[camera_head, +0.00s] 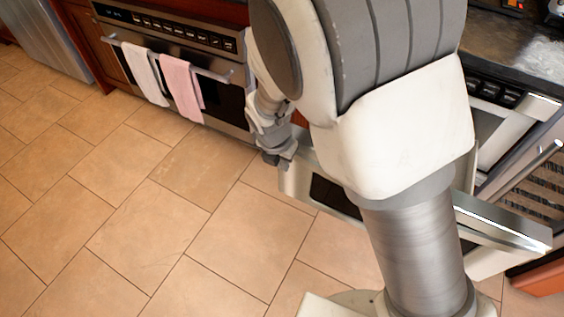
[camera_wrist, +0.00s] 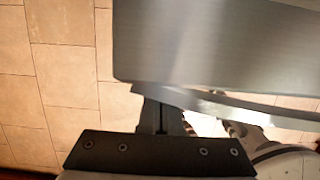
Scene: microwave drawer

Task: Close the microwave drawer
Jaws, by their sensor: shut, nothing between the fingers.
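The microwave drawer (camera_head: 297,182) stands pulled out from the cabinet front, with a silver front and a dark window. My arm hides its middle; its right end shows past my arm. My gripper (camera_head: 272,157) is at the left end of the drawer front, close to its upper corner. In the wrist view, a broad silver panel of the drawer (camera_wrist: 215,45) fills the upper right. My gripper's fingers (camera_wrist: 161,115) are shut and empty at the panel's lower edge, their tips partly hidden by it. I cannot tell whether they touch it.
An oven (camera_head: 190,50) with a white towel (camera_head: 145,72) and a pink towel (camera_head: 182,88) on its handle stands to the left. A dark countertop (camera_head: 515,50) is at upper right. The tiled floor (camera_head: 110,210) at left is clear.

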